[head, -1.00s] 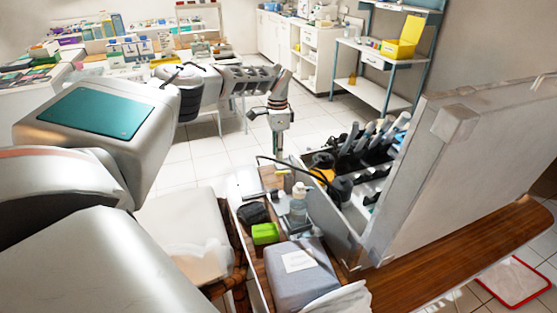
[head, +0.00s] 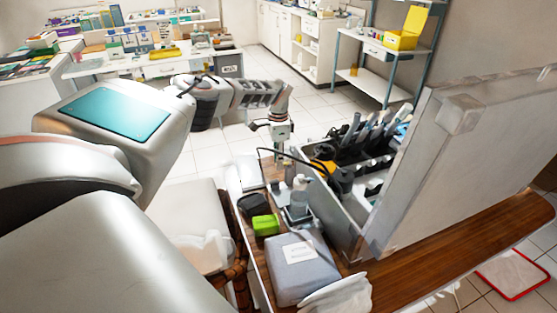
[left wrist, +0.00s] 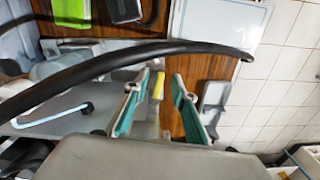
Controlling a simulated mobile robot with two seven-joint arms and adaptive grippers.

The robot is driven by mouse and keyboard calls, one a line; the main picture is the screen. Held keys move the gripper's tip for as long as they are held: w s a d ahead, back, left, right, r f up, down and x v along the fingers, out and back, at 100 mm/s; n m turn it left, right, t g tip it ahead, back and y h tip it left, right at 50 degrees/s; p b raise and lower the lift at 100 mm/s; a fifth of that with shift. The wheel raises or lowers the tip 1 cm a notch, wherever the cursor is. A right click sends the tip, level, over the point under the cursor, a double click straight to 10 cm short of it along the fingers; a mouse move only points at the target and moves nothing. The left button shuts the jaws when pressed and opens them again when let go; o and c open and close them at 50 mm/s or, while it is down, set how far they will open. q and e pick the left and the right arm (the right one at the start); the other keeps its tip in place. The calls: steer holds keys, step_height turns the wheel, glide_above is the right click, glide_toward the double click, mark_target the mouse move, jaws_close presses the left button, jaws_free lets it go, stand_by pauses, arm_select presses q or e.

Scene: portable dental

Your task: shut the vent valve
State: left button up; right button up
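The portable dental unit is an open grey case (head: 342,215) on the wooden table, with its lid (head: 455,165) raised at the right. Dark holders with several handpieces (head: 368,135) stand inside it. I cannot clearly pick out the vent valve. My right gripper is not in view.
A black hose (left wrist: 150,50) arcs across the left wrist view close to the fingers. A clear bottle (head: 299,195), green box (head: 265,225), dark pouch (head: 252,204) and grey-blue pack (head: 301,268) crowd the table left of the case. Tiled floor lies beyond.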

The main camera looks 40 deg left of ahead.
arm_select(q)
jaws_close()
